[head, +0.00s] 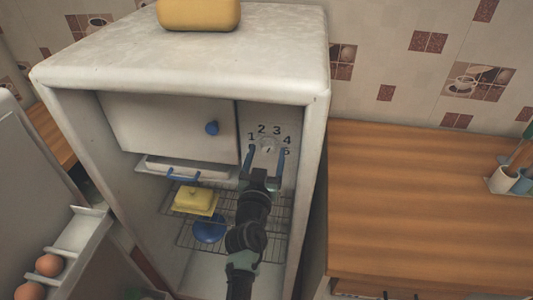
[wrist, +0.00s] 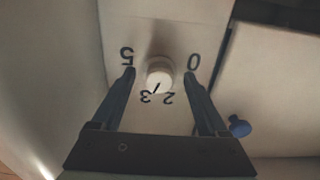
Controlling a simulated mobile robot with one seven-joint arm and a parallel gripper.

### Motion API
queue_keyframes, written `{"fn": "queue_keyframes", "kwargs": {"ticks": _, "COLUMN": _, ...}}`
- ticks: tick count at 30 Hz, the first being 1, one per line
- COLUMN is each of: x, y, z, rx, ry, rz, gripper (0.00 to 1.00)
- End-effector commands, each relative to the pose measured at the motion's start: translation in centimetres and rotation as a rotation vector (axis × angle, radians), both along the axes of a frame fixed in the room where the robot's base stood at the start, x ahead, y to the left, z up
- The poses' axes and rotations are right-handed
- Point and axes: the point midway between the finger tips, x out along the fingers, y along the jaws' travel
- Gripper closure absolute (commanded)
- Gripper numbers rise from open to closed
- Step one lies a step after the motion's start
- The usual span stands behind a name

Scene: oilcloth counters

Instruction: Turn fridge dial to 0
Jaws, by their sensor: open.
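The white round fridge dial (head: 267,145) is on the panel at the fridge's upper right, with printed numbers around it. The dial also shows in the wrist view (wrist: 160,75), where the numbers appear upside down. Its dark pointer mark points between 2 and 3. My gripper (head: 265,152) is open in front of the dial, with one blue-grey finger on each side. In the wrist view, my gripper (wrist: 159,72) has fingertips near the 5 and the 0, with gaps to the dial. The 0 is not visible in the head view.
The freezer-compartment door (head: 165,128) with a blue knob (head: 212,128) is left of the dial. Wire shelves below hold a yellow butter dish (head: 195,200) and a blue item (head: 209,229). The open fridge door (head: 50,200) holds eggs. A wooden counter (head: 420,210) is at right.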

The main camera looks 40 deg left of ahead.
Motion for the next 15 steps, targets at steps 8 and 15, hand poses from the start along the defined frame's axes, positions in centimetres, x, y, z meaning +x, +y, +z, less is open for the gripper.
{"fn": "queue_keyframes", "kwargs": {"ticks": 8, "x": 0.14, "y": 0.08, "z": 0.04, "rx": 0.001, "ry": -0.001, "rz": 0.0, "gripper": 0.23}}
{"fn": "queue_keyframes", "kwargs": {"ticks": 15, "x": 0.14, "y": 0.06, "z": 0.03, "rx": 0.0, "ry": 0.0, "rz": 0.0, "gripper": 0.63}}
